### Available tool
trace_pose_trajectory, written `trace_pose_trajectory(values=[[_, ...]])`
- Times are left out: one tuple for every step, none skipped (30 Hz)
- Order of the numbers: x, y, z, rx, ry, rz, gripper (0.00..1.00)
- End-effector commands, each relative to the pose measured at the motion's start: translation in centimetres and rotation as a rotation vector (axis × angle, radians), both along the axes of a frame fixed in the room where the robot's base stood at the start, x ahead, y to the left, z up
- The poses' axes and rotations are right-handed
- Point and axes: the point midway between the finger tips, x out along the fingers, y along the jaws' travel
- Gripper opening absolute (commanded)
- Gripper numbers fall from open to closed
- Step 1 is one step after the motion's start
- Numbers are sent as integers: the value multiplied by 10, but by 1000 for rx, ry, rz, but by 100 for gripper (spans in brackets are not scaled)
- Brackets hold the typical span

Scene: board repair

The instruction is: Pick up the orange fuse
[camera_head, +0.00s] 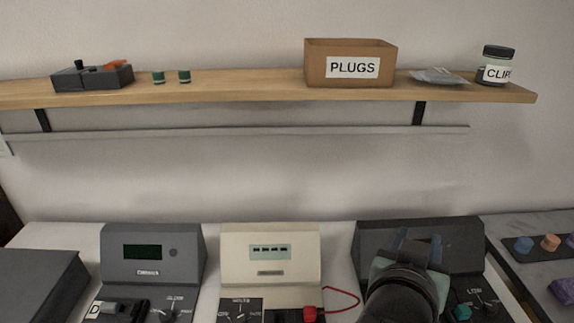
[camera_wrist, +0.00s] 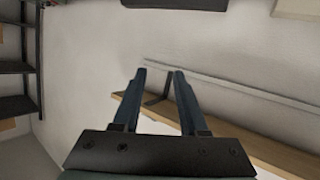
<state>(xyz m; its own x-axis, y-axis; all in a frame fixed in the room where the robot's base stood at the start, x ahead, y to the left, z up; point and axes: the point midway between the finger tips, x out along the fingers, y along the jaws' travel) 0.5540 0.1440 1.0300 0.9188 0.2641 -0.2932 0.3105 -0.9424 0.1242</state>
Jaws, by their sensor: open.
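My gripper (camera_head: 420,242) is in front of the right dark grey console at the lower right in the head view. In the wrist view its two dark blue fingers (camera_wrist: 159,73) are spread with nothing between them. A round orange piece (camera_head: 550,242) sits on a dark holder (camera_head: 524,256) on the grey table, right of my gripper and apart from it. Another orange, flatter piece (camera_head: 117,64) lies on a dark grey box on the shelf at the far left. I cannot tell for certain which is the fuse.
The wooden shelf (camera_head: 230,85) holds a PLUGS box (camera_head: 319,48), two green cylinders, a bag and a CLIPS jar (camera_head: 496,55). A dark grey console (camera_head: 190,245) and a cream console (camera_head: 306,240) stand on the bench.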

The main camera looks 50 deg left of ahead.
Motion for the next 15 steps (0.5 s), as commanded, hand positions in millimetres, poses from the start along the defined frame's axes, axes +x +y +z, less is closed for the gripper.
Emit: trace_pose_trajectory(values=[[-7,10,4,-30,75,25,42],[-11,15,-2,-47,116,37,42],[-17,21,-11,-72,171,55,42],[-23,26,-16,-91,211,68,42],[-29,30,-22,-110,253,81,42],[-38,35,-30,-136,307,99,42],[-45,38,-35,-155,347,112,42],[-53,40,-40,-175,389,125,42],[-64,44,-47,-203,441,144,42],[-73,46,-51,-224,481,158,42],[-82,48,-55,-245,519,172,42],[-95,50,-60,-274,573,191,42],[-105,51,-64,-297,613,205,42],[-115,52,-67,-318,651,218,42],[-129,52,-70,-348,703,238,42]])
